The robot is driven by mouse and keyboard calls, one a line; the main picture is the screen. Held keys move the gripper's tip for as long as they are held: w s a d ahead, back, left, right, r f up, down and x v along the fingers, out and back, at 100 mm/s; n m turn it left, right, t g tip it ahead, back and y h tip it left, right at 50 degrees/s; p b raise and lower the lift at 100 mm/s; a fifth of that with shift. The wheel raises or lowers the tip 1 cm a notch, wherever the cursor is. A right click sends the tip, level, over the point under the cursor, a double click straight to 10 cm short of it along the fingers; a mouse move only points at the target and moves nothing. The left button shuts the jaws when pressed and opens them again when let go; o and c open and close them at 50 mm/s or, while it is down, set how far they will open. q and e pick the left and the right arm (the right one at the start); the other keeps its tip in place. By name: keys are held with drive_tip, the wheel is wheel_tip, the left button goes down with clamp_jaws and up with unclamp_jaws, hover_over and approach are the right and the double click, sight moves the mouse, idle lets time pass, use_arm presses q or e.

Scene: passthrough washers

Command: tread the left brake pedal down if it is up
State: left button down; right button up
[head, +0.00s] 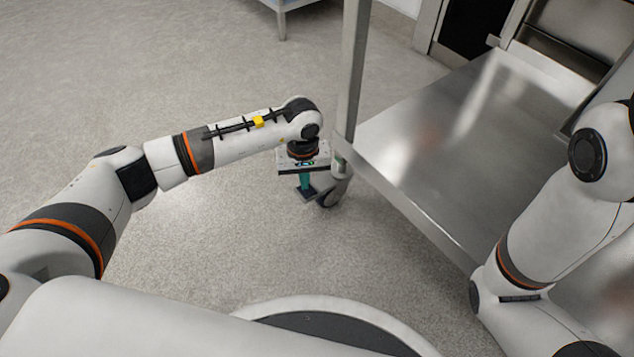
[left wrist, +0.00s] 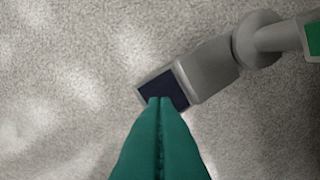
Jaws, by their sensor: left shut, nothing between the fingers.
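The left brake pedal, a grey lever with a dark pad at its end, shows in the left wrist view (left wrist: 178,82). It sticks out from the caster at the foot of the cart leg. In the head view its dark pad (head: 298,195) is low beside the caster wheel (head: 331,195). My left gripper (head: 307,190) is shut and empty, its teal fingers pointing down over the pad. In the left wrist view the fingertips (left wrist: 158,100) overlap the pad's near edge; I cannot tell whether they touch it. Whether the pedal is up or down is unclear.
The steel cart's flat top (head: 440,140) and its upright leg (head: 352,70) stand close to the right of my left wrist. My right arm is over the cart's right side. The speckled floor (head: 150,80) left of the cart is clear. Another leg stands far back.

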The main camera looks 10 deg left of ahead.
use_arm(q)
drive_tip(key=shift+f, duration=0.25)
idle(0.3)
drive_tip(key=shift+f+b, duration=1.3)
drive_tip(key=shift+f, duration=0.2)
wheel_tip(320, 180, up, 8)
drive_tip(key=p, duration=0.6)
drive_tip(key=shift+r, duration=0.15)
